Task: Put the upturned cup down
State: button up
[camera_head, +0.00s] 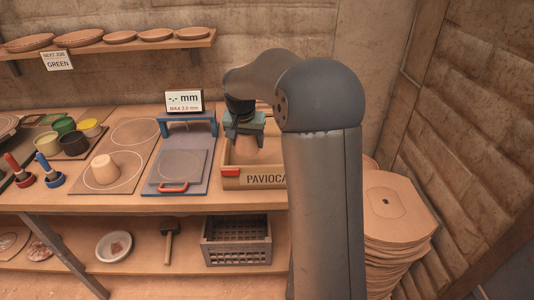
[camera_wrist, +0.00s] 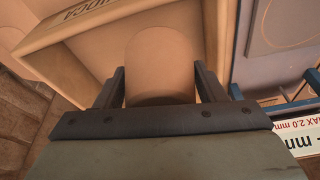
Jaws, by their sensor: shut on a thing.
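The cup in my gripper is a plain tan, tapered cylinder (camera_wrist: 160,62); it also shows in the head view (camera_head: 243,148), partly hidden by the gripper. My gripper (camera_head: 244,128) is shut on it, with one finger on each side in the wrist view (camera_wrist: 160,85). It is over the wooden PAVIOCA tray (camera_head: 262,180). I cannot tell whether the cup touches the tray floor. Another tan cup (camera_head: 104,168) stands on a board with circle outlines (camera_head: 127,172), left of the gauge.
A blue gauge stand with a flat plate (camera_head: 180,165) and display (camera_head: 184,101) adjoins the tray on its left. Several small coloured pots (camera_head: 73,142) stand at the far left. A shelf (camera_head: 110,47) runs along the back wall.

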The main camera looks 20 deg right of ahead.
jog(key=w+d+f+p, duration=0.1)
jog(key=w+d+f, duration=0.1)
jog(key=d, duration=0.2)
send_over(267, 160)
jog(key=f, duration=0.3)
jog(key=f+p, duration=0.1)
jog(key=f, duration=0.1)
jog(key=shift+s+a+f, duration=0.2)
jog(key=shift+s+a, duration=0.2)
jog(key=shift+s+p+x, duration=0.25)
jog(key=shift+p+x, duration=0.2)
jog(key=shift+x, duration=0.75)
jog(key=shift+w+f, duration=0.1)
jog(key=shift+f, duration=0.45)
jog(key=shift+f, duration=0.2)
jog(key=o, duration=1.1)
jog(key=shift+r, duration=0.1)
jog(key=shift+c, duration=0.2)
